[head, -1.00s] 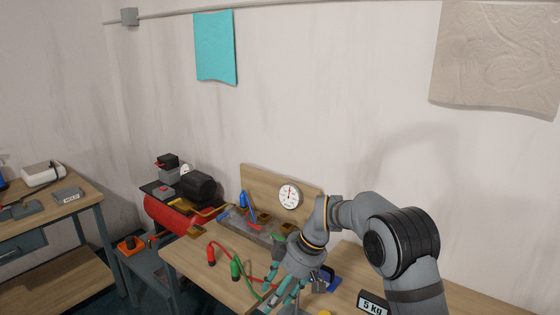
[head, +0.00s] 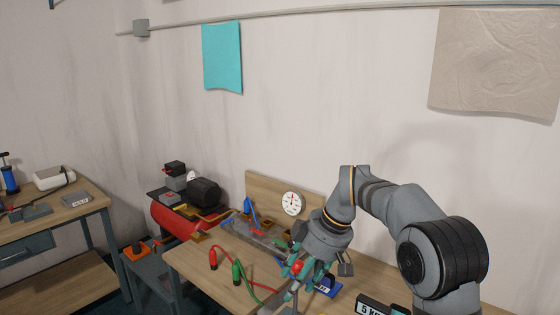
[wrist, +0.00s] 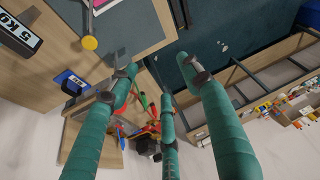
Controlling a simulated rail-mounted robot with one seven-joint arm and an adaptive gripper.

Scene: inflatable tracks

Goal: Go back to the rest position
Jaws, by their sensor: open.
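My gripper (head: 298,280) hangs over the workbench in the head view, its teal fingers pointing down. In the wrist view its three teal fingers (wrist: 160,85) are spread apart with nothing held between them. A small red round thing (head: 297,267) shows among the fingers in the head view; I cannot tell whether it is behind them. The wooden workbench (head: 205,262) lies below and to the left of the gripper.
Red and green hose plugs (head: 236,270) stand on the bench. A gauge (head: 292,203) is on the backboard. A 5 kg block (head: 372,308) is at the front right. A red compressor (head: 178,218) stands left, and a side table (head: 85,207) farther left.

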